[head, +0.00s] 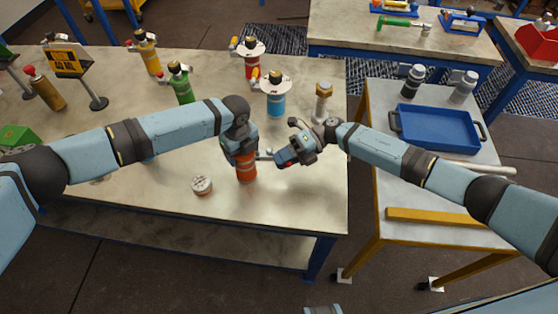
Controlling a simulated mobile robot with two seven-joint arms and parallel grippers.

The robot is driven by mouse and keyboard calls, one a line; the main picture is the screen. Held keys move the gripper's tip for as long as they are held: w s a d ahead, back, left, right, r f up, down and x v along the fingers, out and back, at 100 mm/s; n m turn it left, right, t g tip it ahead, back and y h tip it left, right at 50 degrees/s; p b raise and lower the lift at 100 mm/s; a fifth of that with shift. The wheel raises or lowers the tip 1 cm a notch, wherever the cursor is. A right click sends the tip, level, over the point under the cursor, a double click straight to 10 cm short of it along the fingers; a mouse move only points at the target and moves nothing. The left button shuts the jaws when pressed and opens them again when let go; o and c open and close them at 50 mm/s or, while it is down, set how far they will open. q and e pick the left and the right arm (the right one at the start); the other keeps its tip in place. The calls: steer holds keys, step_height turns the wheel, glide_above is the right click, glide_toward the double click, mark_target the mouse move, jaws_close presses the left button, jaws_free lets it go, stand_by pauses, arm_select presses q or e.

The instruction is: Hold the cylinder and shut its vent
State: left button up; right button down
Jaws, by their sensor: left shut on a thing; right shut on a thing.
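The orange cylinder (247,169) stands upright near the front edge of the metal-topped table. My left gripper (240,148) is shut on it around its upper part, and hides its top. A small grey vent part (265,155) sticks out from the cylinder's right side. My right gripper (279,157) is at the outer end of this part and is shut on it. The fingertips are too small to show the exact hold or how far the vent is turned.
A small white-topped can (202,185) stands just left of the cylinder. A blue cylinder (276,103), a green one (181,86) and a brass-topped post (322,102) stand behind. A cart with a blue tray (438,128) is at right. The table's front right is clear.

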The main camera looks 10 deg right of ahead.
steer(key=shift+w+d+f+n+g+h, duration=0.1)
steer(key=shift+w+d+n+g+h, duration=0.25)
steer(key=shift+n+g+h, duration=0.8)
steer(key=shift+w+d+r+n+g+h, duration=0.1)
steer(key=shift+w+n+g+h, duration=0.55)
steer(key=shift+n+g, duration=0.9)
steer(key=shift+w+d+f+n+g+h, duration=0.1)
steer(key=shift+w+d+n+g+h, duration=0.15)
steer(key=shift+n+g+h, duration=1.05)
steer(key=c, duration=1)
jaws_free()
steer(key=shift+w, duration=0.1)
step_height(320, 180, up, 10)
steer(key=shift+r, duration=0.2)
